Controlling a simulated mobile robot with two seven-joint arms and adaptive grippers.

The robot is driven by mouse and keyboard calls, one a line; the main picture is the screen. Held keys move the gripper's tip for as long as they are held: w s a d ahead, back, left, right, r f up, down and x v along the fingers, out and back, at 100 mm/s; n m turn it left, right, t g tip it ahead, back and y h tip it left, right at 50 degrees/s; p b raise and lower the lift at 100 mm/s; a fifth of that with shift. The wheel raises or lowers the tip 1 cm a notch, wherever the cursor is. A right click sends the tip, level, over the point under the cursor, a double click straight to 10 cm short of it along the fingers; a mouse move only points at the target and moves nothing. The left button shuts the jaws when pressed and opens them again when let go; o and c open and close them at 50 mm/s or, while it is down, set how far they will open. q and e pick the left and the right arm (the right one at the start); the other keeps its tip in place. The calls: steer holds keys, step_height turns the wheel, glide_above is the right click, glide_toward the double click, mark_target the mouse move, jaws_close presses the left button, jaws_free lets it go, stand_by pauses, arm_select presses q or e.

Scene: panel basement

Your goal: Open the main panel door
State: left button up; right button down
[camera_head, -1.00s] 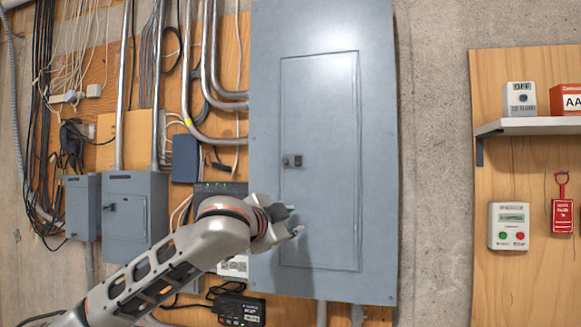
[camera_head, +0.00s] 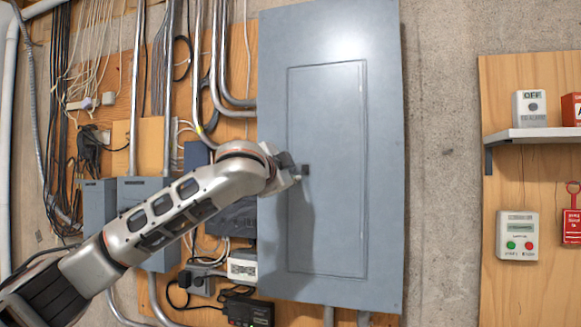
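The grey main panel (camera_head: 385,150) hangs on the wall at the middle of the view. Its inset door (camera_head: 330,200) looks flush with the panel front, so it appears closed. The small dark latch (camera_head: 305,171) is at the door's left edge and is partly covered by my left gripper. My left gripper (camera_head: 297,172) is at the latch, with its fingertips touching it or very near it. Whether the fingers are open or shut is too small and hidden to tell. My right gripper is out of the view.
Smaller grey boxes (camera_head: 98,205) and metal conduits (camera_head: 139,90) are on the wooden board at left, partly behind my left arm. At right, a shelf (camera_head: 545,134) holds an OFF box (camera_head: 530,108), above a box with green and red buttons (camera_head: 517,236). Bare concrete lies between.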

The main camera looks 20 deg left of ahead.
arm_select(q)
steer(key=shift+w, duration=0.35)
jaws_close()
steer(key=shift+s+d+f, duration=0.1)
steer(key=shift+s, duration=0.1)
